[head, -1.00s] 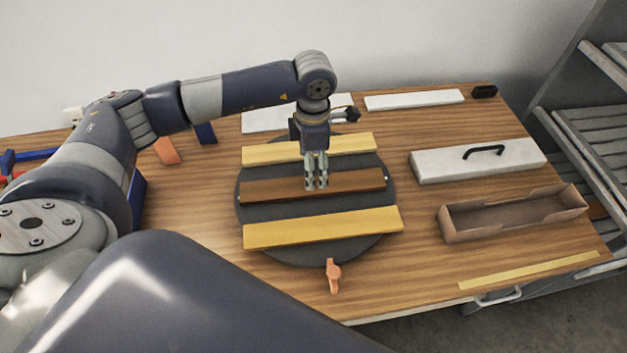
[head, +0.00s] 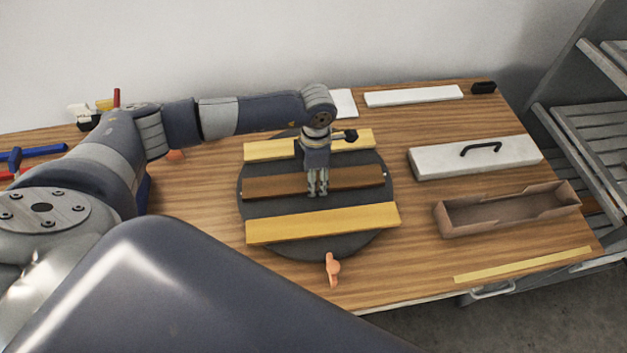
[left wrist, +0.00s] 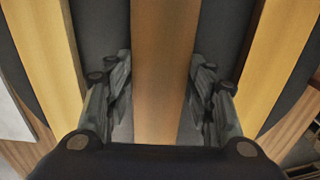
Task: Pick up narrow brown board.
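The narrow brown board (head: 270,187) lies across the middle of a round dark turntable (head: 300,207), between two yellow boards. My left gripper (head: 317,190) points down over the brown board, near its middle. In the left wrist view the brown board (left wrist: 163,60) runs between the two fingers of the left gripper (left wrist: 163,95). The fingers are apart, one on each side, with dark gaps between them and the board. How far the fingertips reach down beside the board is hard to tell. My right gripper is not in view.
A yellow board (head: 325,222) lies in front of the brown one and another (head: 268,150) behind it. An orange clamp (head: 333,270) sits at the turntable's front edge. An open brown box (head: 510,212) and a white lid with a black handle (head: 440,165) lie to the right.

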